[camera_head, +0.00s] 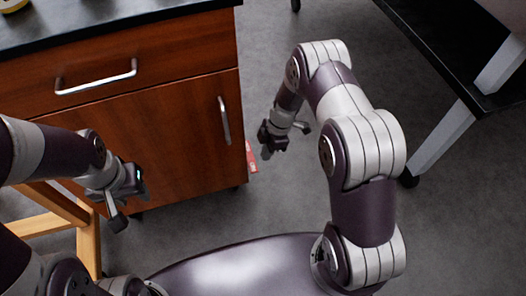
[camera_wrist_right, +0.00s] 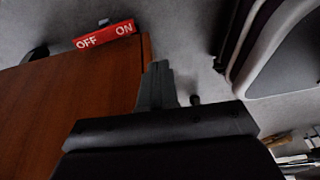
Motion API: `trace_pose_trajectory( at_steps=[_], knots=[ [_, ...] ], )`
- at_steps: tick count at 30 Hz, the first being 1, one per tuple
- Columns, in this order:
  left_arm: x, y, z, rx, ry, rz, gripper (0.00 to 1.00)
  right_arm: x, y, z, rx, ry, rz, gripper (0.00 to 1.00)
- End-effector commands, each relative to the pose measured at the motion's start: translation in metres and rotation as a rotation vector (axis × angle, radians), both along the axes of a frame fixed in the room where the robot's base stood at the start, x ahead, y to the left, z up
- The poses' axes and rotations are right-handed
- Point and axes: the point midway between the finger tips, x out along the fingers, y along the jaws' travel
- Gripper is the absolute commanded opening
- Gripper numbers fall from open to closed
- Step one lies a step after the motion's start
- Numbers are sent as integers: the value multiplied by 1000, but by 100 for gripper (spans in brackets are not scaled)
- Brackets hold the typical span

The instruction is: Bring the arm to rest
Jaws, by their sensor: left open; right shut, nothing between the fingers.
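My right arm bends over the floor in the head view, with the right gripper (camera_head: 274,136) hanging in front of the cabinet's right edge. In the right wrist view the right gripper's fingers (camera_wrist_right: 158,86) are together with nothing between them. My left gripper (camera_head: 128,200) is at the lower left in the head view, in front of the cabinet door, open and empty. Neither gripper holds anything.
A wooden cabinet (camera_head: 150,140) with a dark top stands at the left. A red OFF/ON piece (camera_wrist_right: 104,34) is by the cabinet's edge. A dark table (camera_head: 460,40) stands at upper right, and a wooden frame (camera_head: 88,240) at lower left. Grey floor between is clear.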

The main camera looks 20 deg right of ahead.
Motion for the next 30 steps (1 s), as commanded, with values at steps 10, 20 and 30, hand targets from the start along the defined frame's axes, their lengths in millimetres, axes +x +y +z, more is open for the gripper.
trace_pose_trajectory(
  at_steps=[10,20,30],
  knots=[
    [0,0,0,0,0,0,43,-1,-1,1,0,0,-1,0],
    [0,0,0,0,0,0,43,0,-1,1,-8,24,-83,0],
    [0,0,12,0,0,0,43,-82,-24,83,-287,322,-1182,0]
  ],
)
